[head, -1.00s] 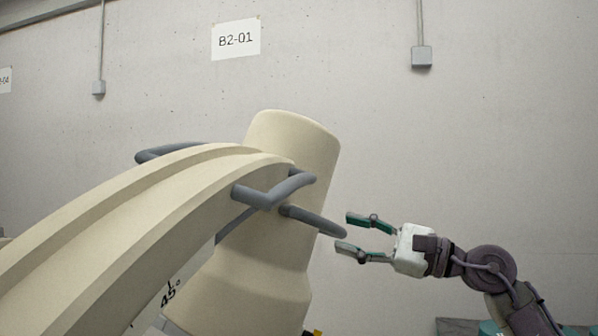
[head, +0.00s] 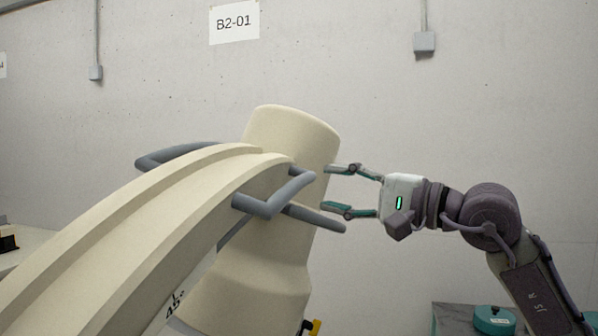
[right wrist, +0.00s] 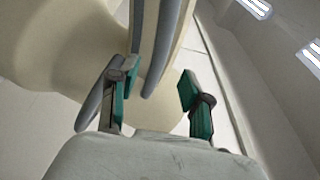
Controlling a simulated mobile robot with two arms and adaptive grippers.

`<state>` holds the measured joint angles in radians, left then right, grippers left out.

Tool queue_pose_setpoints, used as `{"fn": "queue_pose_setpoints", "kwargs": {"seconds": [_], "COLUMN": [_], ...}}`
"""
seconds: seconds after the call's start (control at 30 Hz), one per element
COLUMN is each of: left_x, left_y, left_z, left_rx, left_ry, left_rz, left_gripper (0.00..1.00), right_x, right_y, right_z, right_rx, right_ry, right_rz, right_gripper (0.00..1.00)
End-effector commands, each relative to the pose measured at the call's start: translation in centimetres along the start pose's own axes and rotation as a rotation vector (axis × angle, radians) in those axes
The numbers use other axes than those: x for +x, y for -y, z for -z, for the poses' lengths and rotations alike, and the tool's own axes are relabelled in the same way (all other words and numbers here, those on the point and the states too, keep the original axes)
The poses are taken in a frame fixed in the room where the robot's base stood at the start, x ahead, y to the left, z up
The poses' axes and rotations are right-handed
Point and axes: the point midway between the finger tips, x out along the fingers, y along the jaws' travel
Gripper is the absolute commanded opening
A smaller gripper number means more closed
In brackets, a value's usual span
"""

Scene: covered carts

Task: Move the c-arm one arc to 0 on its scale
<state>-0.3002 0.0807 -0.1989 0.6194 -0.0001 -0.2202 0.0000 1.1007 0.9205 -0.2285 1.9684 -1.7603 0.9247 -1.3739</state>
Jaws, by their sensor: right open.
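The c-arm's cream arc (head: 150,215) rises from the lower left in the head view, and its upper end lies in front of a cream cylindrical housing (head: 290,130). Grey bar handles (head: 275,200) stick out near that end. A scale mark reading 45° (head: 175,303) shows on the arc's side; no 0 is visible. My right gripper (head: 335,188) is open and empty, its fingertips close to the handles at the right of the housing. In the right wrist view, a grey handle bar (right wrist: 165,45) runs just beyond the open fingers (right wrist: 155,90). My left gripper is not in view.
A concrete wall with a B2-01 sign (head: 234,22) stands behind. A teal round object (head: 492,320) sits on a grey surface at the lower right. A pale surface (head: 20,245) with a dark item lies at the left edge.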

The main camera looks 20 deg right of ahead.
Motion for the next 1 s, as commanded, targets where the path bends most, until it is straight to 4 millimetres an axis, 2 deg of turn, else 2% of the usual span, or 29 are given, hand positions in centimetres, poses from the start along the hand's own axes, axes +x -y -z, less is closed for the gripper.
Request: {"fn": "queue_pose_setpoints", "kwargs": {"seconds": [0.03,0.3,0.5,0.7,0.97,1.0], "left_x": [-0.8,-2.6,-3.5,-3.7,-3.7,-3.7], "left_y": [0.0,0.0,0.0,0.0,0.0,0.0], "left_z": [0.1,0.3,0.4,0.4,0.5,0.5], "left_rx": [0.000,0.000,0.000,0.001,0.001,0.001], "left_ry": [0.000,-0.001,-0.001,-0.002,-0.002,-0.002], "left_rz": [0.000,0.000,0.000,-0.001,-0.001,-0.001], "left_gripper": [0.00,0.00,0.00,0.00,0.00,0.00], "right_x": [0.8,4.6,6.6,7.4,7.5,7.5], "right_y": [0.4,0.3,0.2,0.0,-0.1,-0.1], "right_z": [-0.1,-0.1,0.0,0.0,0.0,0.0], "right_rx": [0.003,0.003,0.002,0.002,0.001,0.001], "right_ry": [0.003,0.002,0.001,0.000,0.000,0.000], "right_rz": [0.000,-0.001,0.001,0.000,0.000,0.000], "right_gripper": [0.48,0.48,0.48,0.48,0.48,0.45]}}
